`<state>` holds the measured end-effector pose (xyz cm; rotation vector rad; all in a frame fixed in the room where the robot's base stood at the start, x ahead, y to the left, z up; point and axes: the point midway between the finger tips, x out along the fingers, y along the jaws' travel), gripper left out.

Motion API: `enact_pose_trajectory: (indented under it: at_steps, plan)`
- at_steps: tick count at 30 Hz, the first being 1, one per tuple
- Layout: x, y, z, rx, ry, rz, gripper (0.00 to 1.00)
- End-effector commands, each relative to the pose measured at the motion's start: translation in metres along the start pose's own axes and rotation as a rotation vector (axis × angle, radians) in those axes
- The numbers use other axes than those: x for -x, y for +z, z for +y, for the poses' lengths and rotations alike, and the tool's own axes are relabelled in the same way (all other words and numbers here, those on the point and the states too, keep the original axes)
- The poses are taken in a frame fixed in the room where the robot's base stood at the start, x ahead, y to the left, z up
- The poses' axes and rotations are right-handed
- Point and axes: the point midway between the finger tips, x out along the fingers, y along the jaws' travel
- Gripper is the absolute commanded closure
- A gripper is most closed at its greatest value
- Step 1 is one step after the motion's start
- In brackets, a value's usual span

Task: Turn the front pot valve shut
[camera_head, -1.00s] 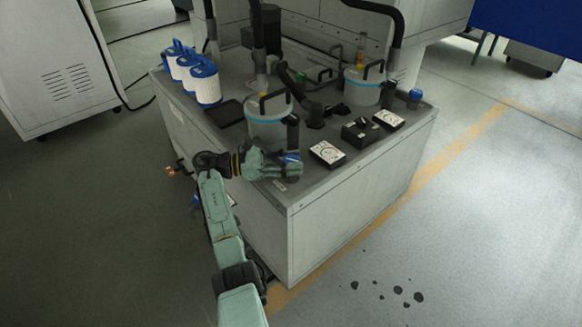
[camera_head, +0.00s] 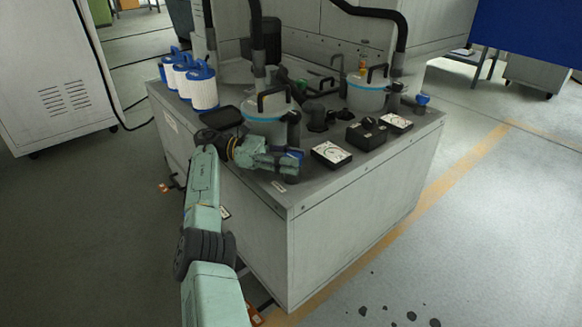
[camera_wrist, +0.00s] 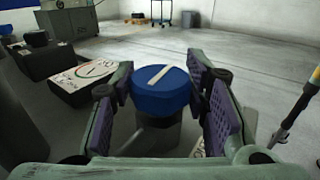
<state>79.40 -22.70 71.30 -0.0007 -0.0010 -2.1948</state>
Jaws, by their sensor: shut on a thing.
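The front pot valve has a round blue knob (camera_wrist: 161,91) with a white bar across its top. In the wrist view the knob sits between my gripper's (camera_wrist: 163,88) two purple-padded fingers, which are shut on its sides. The white bar runs slightly slanted, up to the right. In the head view the blue knob (camera_head: 295,153) shows only partly beside my gripper (camera_head: 288,161), at the front edge of the cabinet top. The front pot (camera_head: 268,122), translucent with a blue band and black handle, stands just behind it.
The grey cabinet top (camera_head: 330,178) also holds a front gauge (camera_head: 331,153), a rear gauge (camera_head: 396,123), a black switch box (camera_head: 366,134), and a rear pot (camera_head: 367,96) with its own blue knob (camera_head: 423,98). Several white filters (camera_head: 203,88) stand at the back left.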

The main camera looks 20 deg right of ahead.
Motion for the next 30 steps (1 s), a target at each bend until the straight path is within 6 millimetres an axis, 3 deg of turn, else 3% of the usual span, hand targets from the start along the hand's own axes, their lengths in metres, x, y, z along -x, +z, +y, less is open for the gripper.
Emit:
enact_pose_trajectory:
  at_steps: [14,15,24,30]
  plan:
    - [-0.0025,-0.0014,-0.0008,0.002,-0.016,0.002,0.86]
    - [-0.0026,-0.0014,-0.0008,0.002,-0.017,0.002,0.56]
    - [-0.0015,-0.0006,-0.0004,0.001,-0.012,0.001,0.37]
    - [-0.0011,-0.0003,-0.0002,0.001,-0.010,0.001,0.37]
